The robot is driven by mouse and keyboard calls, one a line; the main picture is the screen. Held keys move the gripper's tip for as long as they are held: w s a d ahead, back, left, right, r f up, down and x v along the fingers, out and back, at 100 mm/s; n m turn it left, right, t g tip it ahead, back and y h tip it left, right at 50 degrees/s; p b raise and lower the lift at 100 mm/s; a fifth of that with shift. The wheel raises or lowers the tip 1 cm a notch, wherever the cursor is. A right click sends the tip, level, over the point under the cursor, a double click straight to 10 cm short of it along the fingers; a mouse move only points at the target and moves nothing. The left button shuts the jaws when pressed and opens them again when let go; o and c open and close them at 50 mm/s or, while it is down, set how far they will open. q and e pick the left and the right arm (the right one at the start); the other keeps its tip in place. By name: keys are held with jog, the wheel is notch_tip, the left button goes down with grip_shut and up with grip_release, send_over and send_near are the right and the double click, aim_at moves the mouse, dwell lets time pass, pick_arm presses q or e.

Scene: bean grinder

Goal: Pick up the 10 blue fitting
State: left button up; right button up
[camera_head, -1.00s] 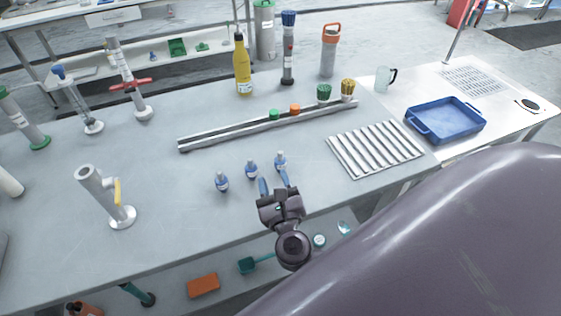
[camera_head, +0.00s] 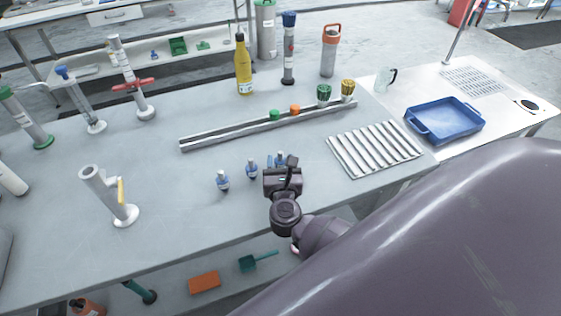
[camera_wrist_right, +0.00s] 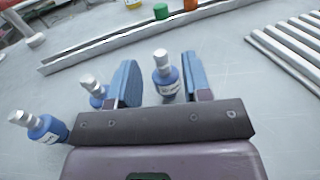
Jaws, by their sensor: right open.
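Three small blue fittings with silver tops stand upright in a slanting row on the grey bench. In the head view they are the left fitting (camera_head: 222,181), the middle fitting (camera_head: 251,169) and the right fitting (camera_head: 279,160), which my right gripper (camera_head: 282,163) partly hides. In the right wrist view the right fitting (camera_wrist_right: 166,76) stands between the two open blue fingers of my right gripper (camera_wrist_right: 160,82), with gaps at its sides. The middle fitting (camera_wrist_right: 96,92) is just outside the left finger, and the left fitting (camera_wrist_right: 40,127) is farther left. I cannot read the fittings' labels clearly. My left gripper is not in view.
A long metal rail (camera_head: 230,132) lies behind the fittings, with a green cap (camera_head: 274,114) and an orange cap (camera_head: 295,109) at it. A ridged metal rack (camera_head: 375,148) lies to the right. A metal post with a yellow handle (camera_head: 110,195) stands at left.

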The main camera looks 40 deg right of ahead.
aim_at(281, 155)
jog(key=shift+x, duration=1.65)
jog(key=shift+d, duration=0.1)
grip_shut()
jog(key=shift+r, duration=0.1)
